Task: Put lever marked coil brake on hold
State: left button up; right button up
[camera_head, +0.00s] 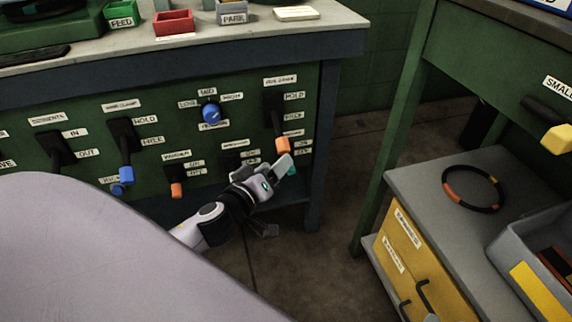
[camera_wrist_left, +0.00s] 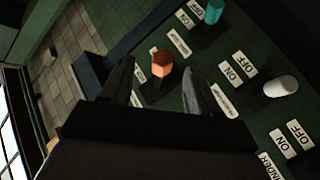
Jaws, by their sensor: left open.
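The coil brake lever (camera_head: 283,146) is at the upper right of the green panel. It has a dark arm and an orange tip, which hangs down below the FREE label (camera_head: 293,116). The HOLD label (camera_head: 294,96) is above that. In the left wrist view its orange tip (camera_wrist_left: 161,67) shows between and beyond the fingertips. My left gripper (camera_head: 280,170) is just below the orange tip in the head view, open, with nothing between its fingers. I cannot tell whether it touches the lever. My right gripper is out of view.
A teal-tipped switch (camera_wrist_left: 213,12) is close below the lever, partly hidden by my gripper in the head view. A white-tipped switch (camera_wrist_left: 281,86) sits beside it. A blue dial (camera_head: 210,112) is to the left. Floor is free right of the panel, before the grey cabinet (camera_head: 420,180).

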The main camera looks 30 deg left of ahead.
aim_at(286, 142)
pick_arm(q)
jog(key=w+b, duration=0.1)
jog(key=a+f+n+t+b, duration=0.1)
jog(key=shift+w+a+b, duration=0.1)
jog(key=shift+w+b, duration=0.25)
jog(key=shift+w+a+r+n+t+y+b, duration=0.3)
jog(key=shift+w+r+n+b, duration=0.15)
jog(key=shift+n, duration=0.25)
jog(key=shift+w+a+b, duration=0.2)
jog(key=shift+w, duration=1.55)
jog(key=shift+w+a+b, duration=0.15)
jog(key=shift+w+a, duration=0.05)
jog(key=shift+w, duration=1.5)
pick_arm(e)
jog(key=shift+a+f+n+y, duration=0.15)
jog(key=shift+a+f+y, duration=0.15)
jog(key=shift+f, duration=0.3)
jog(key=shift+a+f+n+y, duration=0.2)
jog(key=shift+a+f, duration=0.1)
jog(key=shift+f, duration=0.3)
pick_arm(q)
grip_shut()
